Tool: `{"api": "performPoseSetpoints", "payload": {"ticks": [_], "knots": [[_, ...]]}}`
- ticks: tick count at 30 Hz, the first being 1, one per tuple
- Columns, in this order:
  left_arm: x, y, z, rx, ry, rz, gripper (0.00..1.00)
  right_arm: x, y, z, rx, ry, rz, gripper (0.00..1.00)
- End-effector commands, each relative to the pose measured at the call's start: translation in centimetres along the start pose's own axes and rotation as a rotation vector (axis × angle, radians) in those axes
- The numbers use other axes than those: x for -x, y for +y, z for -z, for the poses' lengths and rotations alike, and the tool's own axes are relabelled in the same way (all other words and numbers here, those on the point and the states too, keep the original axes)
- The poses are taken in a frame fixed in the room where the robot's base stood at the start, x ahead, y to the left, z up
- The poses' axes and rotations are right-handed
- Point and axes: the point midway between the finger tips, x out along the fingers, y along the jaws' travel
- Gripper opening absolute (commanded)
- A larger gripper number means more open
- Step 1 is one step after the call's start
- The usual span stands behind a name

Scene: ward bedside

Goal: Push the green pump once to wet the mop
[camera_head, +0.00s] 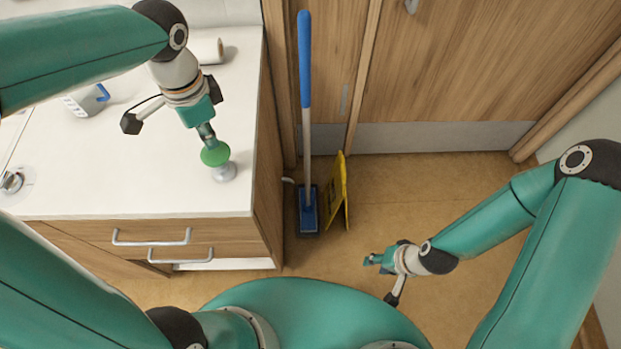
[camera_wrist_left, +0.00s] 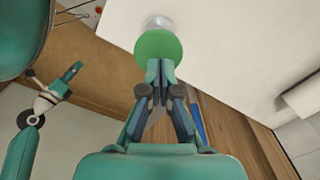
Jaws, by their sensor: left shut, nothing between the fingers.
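The green pump (camera_head: 215,153) is a round green top on a pale base (camera_head: 224,173), standing near the right front corner of the white counter. My left gripper (camera_head: 207,136) is shut and empty, with its fingertips at the green top. In the left wrist view the closed fingertips (camera_wrist_left: 160,68) overlap the edge of the green disc (camera_wrist_left: 158,46); I cannot tell whether they touch it or whether it is pressed down. The mop (camera_head: 305,60) stands upright on the floor with a blue handle and blue head (camera_head: 308,212). My right gripper (camera_head: 372,261) is over the floor, away from both, its opening unclear.
A yellow folding sign (camera_head: 341,190) stands beside the mop. Wooden doors (camera_head: 460,60) close off the back. The floor (camera_head: 420,190) to the right is clear.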

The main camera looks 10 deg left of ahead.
Motion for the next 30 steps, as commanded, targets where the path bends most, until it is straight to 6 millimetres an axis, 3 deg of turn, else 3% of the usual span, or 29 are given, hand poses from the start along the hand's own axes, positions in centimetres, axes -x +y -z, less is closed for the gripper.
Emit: {"api": "performPoseSetpoints", "payload": {"ticks": [14, 30], "knots": [[-0.1, 0.0, 0.0, -0.001, 0.0, 0.0, 0.0, -0.1, 0.0, 0.0, 0.0, 0.0, 0.0, 0.4], [-1.9, 0.0, 0.1, -0.001, 0.0, 0.0, 0.0, -1.4, 0.5, 0.0, 0.0, 0.0, 0.0, 0.4]]}}
